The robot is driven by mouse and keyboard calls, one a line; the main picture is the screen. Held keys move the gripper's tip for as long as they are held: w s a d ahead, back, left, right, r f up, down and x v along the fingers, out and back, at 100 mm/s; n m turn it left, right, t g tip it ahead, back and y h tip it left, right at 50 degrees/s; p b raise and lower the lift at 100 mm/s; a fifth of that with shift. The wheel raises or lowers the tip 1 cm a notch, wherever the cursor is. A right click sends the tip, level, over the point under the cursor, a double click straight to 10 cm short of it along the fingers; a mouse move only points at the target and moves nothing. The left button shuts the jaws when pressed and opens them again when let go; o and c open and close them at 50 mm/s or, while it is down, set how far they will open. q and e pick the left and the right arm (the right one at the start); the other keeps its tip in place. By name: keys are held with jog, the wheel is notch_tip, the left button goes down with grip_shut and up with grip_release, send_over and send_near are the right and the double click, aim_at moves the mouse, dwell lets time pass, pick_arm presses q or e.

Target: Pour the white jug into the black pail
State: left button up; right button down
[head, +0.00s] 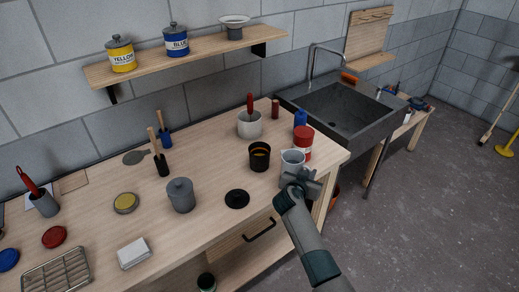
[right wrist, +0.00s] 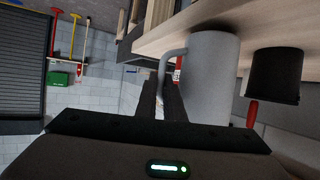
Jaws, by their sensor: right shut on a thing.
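The white jug (head: 292,158) is upright near the right front edge of the bench. My right gripper (head: 304,179) is shut on its handle; the jug and its handle also show large in the right wrist view (right wrist: 212,75). I cannot tell whether the jug's base touches the bench. The black pail (head: 260,155) stands on the bench just left of the jug, with an amber-coloured band or content inside; it also shows in the right wrist view (right wrist: 275,76). My left gripper is not in view.
A red-and-white can (head: 303,142) and a blue bottle (head: 300,118) stand close behind the jug. A white pot (head: 249,124) is behind the pail. The sink (head: 345,108) is at the right.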

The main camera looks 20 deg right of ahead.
aim_at(304, 165)
jog(key=shift+w+a+r+n+g+h, duration=0.15)
jog(key=shift+w+a+r+n+g, duration=0.15)
jog(key=shift+r, duration=0.25)
jog(key=shift+w+a+r+n+g+h, duration=0.1)
jog(key=shift+w+a+r+n+g, duration=0.1)
jog(key=shift+w+r+n, duration=0.3)
jog(key=shift+w+a+r+n+g+h, duration=0.2)
jog(key=shift+w+a+r+n, duration=0.1)
jog(key=shift+r, duration=0.3)
jog(key=shift+w+a+r+n+g+h, duration=0.25)
jog(key=shift+w+a+r+n+g, duration=0.3)
jog(key=shift+w, duration=0.2)
jog(key=shift+w+a+r+n, duration=0.25)
jog(key=shift+w+r+n, duration=0.1)
jog(key=shift+w+r, duration=0.15)
jog(key=shift+w+a+r+g, duration=0.1)
jog(key=shift+a+r+g, duration=0.05)
jog(key=shift+a+g, duration=0.1)
jog(key=shift+w+r, duration=0.1)
jog(key=shift+r, duration=0.15)
jog(key=shift+n+h, duration=0.3)
jog(key=shift+w+a+r+b, duration=0.15)
jog(key=shift+w+r+b, duration=0.1)
jog(key=shift+b, duration=0.1)
jog(key=shift+w+r, duration=0.1)
jog(key=shift+r, duration=0.1)
jog(key=shift+w+a+r+n+g+b, duration=0.15)
jog(key=shift+w+r+n+g+b, duration=0.25)
jog(key=shift+b, duration=0.3)
